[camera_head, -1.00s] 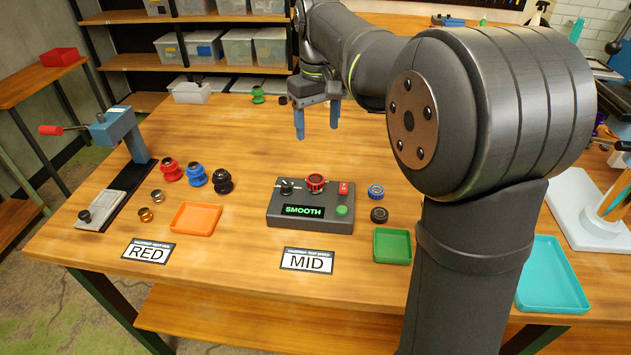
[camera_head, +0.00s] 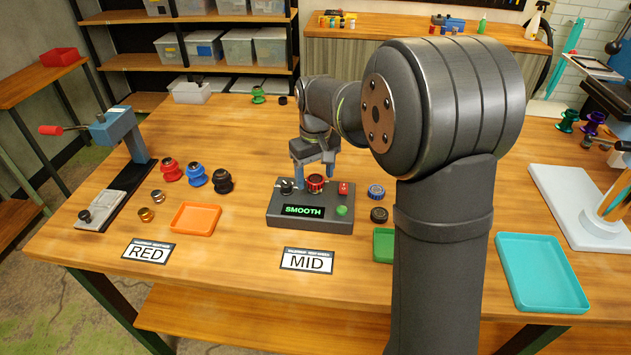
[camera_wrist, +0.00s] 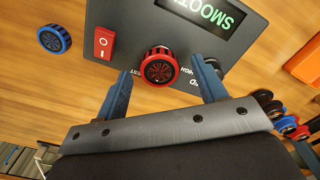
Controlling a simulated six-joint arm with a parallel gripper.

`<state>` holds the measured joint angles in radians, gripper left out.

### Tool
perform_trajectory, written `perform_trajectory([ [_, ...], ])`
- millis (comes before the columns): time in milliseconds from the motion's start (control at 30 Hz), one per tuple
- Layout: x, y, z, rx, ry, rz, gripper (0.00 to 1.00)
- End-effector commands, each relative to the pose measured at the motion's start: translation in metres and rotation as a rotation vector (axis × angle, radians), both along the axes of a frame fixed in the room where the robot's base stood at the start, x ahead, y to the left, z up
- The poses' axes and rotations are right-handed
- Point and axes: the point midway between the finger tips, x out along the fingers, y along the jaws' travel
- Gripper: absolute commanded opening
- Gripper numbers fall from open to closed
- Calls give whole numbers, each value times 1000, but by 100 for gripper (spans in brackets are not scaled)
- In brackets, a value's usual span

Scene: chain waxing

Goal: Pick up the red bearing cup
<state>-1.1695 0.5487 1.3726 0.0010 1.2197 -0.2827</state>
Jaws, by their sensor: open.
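The red bearing cup (camera_head: 315,184), a red ring with a dark bearing face, sits on top of the grey tester box (camera_head: 290,214), whose screen reads SMOOTH. In the wrist view the red bearing cup (camera_wrist: 160,68) lies between my two blue fingertips, with a gap on each side. My gripper (camera_head: 314,176) is open, points down and is empty. It is over the back of the tester box. I cannot tell whether the fingertips are above the cup or down beside it.
The tester box has a black knob (camera_head: 287,187), a red switch (camera_head: 344,188) and a green button (camera_head: 341,211) near the cup. A blue cup (camera_head: 376,192) and a black cup (camera_head: 379,215) lie to the right. An orange tray (camera_head: 195,232) is at left, a green tray (camera_head: 383,245) at right.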

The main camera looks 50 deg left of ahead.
Motion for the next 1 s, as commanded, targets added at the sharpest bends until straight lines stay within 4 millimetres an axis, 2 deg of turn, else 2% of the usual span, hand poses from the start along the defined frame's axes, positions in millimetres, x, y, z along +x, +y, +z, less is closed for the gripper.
perform_trajectory([
  [267,0,0,-4,0,0,0,65],
  [500,0,0,-4,0,0,0,20],
  [600,0,0,-4,1,0,0,13],
  [833,0,0,-2,1,0,0,12],
  [1000,0,0,11,2,-1,0,12],
])
